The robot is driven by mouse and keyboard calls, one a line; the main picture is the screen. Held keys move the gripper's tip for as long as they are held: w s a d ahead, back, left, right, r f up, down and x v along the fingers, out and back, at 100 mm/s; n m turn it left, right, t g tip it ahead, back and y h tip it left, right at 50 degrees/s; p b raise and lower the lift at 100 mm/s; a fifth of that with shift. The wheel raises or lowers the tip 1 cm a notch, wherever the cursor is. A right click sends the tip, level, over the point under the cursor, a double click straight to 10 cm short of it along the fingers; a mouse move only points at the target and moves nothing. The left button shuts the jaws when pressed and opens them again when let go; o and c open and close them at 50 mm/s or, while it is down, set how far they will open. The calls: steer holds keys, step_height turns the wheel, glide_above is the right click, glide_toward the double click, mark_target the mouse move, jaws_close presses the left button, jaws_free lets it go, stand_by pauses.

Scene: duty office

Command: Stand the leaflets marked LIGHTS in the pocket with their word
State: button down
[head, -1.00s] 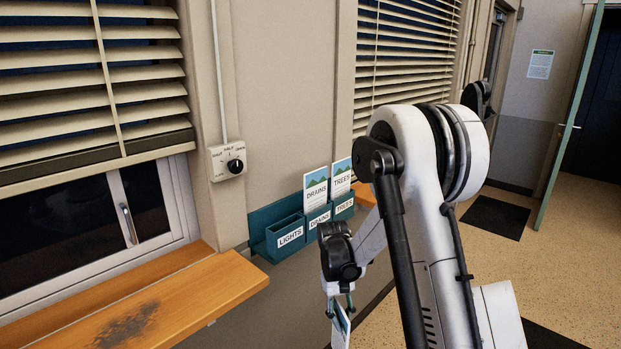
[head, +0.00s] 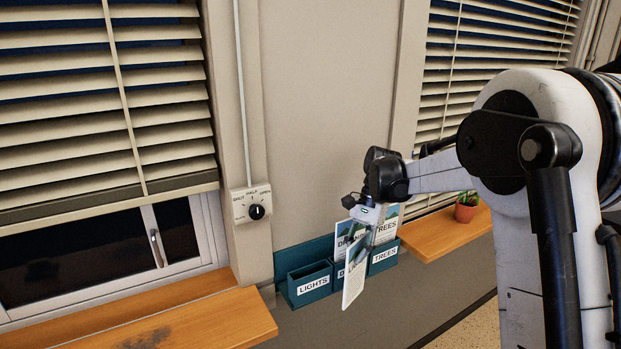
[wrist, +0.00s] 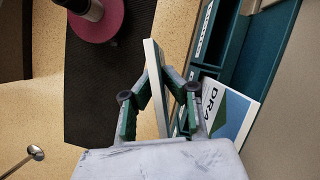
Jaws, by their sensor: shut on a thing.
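My gripper (head: 370,226) is shut on a white-edged leaflet stack (head: 356,268), which hangs below it in front of the wall rack; its word is not readable. The wrist view shows the stack (wrist: 157,90) edge-on between the fingers. The teal rack has three labelled pockets. The LIGHTS pocket (head: 312,286) at the left is empty, left of the held stack. The DRAINS pocket in the middle is mostly hidden behind the held stack; DRAINS leaflets (head: 343,234) stand there. The TREES pocket (head: 384,258) at the right holds TREES leaflets (head: 387,229).
A wooden sill (head: 190,325) juts out at the lower left, near the LIGHTS pocket. Another sill (head: 440,233) with a potted plant (head: 466,207) is at the right. A blind switch (head: 252,204) is on the wall above left. The wall above the rack is clear.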

steer(key=w+a+r+m+t+y+p, duration=0.15)
steer(key=a+r+m+p, duration=0.3)
steer(key=a+r, duration=0.95)
step_height(320, 180, down, 11)
steer(key=d+b, duration=0.1)
steer(key=b, duration=0.5)
steer(key=shift+d, duration=0.4)
steer(key=shift+w, duration=0.1)
steer(key=c, duration=1.8)
jaws_free()
